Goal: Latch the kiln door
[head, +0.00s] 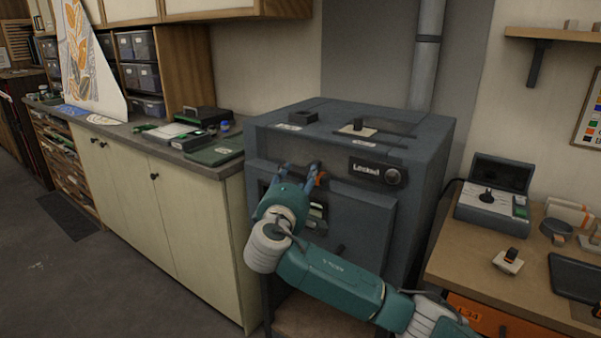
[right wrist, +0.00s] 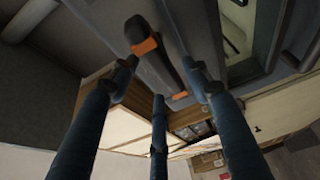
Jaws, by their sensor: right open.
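The dark grey kiln (head: 425,160) stands in the middle of the head view. Its front door (head: 362,225) looks closed or nearly so; I cannot tell if it sits flush. A label plate (head: 364,169) beside a round dial seems to read "Locked". My right gripper (head: 298,180) is open at the upper left of the kiln front. In the right wrist view a dark latch handle with orange ends (right wrist: 160,55) lies between and just beyond the open fingers (right wrist: 162,75). I cannot tell whether they touch it. The orange part (head: 320,179) also shows in the head view. My left gripper is out of view.
A wooden bench (head: 450,262) on the right carries an open grey case (head: 494,200) and small items.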

